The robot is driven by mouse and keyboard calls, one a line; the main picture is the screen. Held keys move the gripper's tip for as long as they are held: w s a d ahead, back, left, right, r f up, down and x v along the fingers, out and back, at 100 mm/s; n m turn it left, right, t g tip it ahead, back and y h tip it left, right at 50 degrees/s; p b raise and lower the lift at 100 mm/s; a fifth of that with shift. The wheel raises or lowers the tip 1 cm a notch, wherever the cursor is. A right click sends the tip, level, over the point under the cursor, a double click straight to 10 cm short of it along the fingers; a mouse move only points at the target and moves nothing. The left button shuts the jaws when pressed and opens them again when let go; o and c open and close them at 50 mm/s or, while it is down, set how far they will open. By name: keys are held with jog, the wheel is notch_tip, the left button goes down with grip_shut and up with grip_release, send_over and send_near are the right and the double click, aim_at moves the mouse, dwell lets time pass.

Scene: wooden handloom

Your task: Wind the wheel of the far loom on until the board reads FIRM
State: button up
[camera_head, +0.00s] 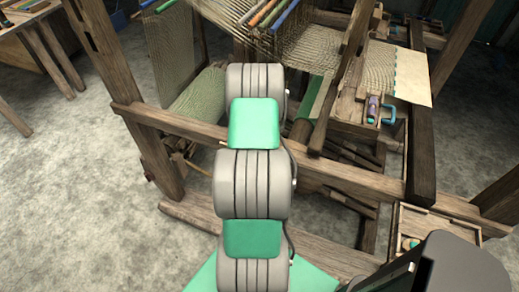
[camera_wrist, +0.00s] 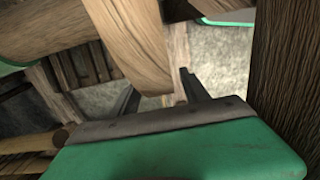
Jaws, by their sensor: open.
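A wooden loom (camera_head: 350,180) fills the middle and right of the head view. My arm reaches forward into its frame, and my gripper is hidden there. In the wrist view my gripper (camera_wrist: 160,92) has its two dark fingers apart, with nothing seen held between them. A pale wooden piece (camera_wrist: 140,45) runs down toward the gap between the fingers; I cannot tell whether it touches them. No wheel and no board with a reading can be made out in either view. Whether this loom is the far one cannot be told.
A front beam (camera_head: 350,182) crosses the loom beside my arm. A thick dark post (camera_wrist: 283,70) stands close at right in the wrist view. A roll of woven cloth (camera_head: 203,94) hangs left of my arm. A wooden table (camera_head: 40,30) stands far left. Grey floor (camera_head: 70,200) is clear at left.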

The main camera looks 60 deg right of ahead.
jog(key=shift+f, duration=0.85)
jog(key=shift+c, duration=0.3)
grip_shut()
dwell(0.5)
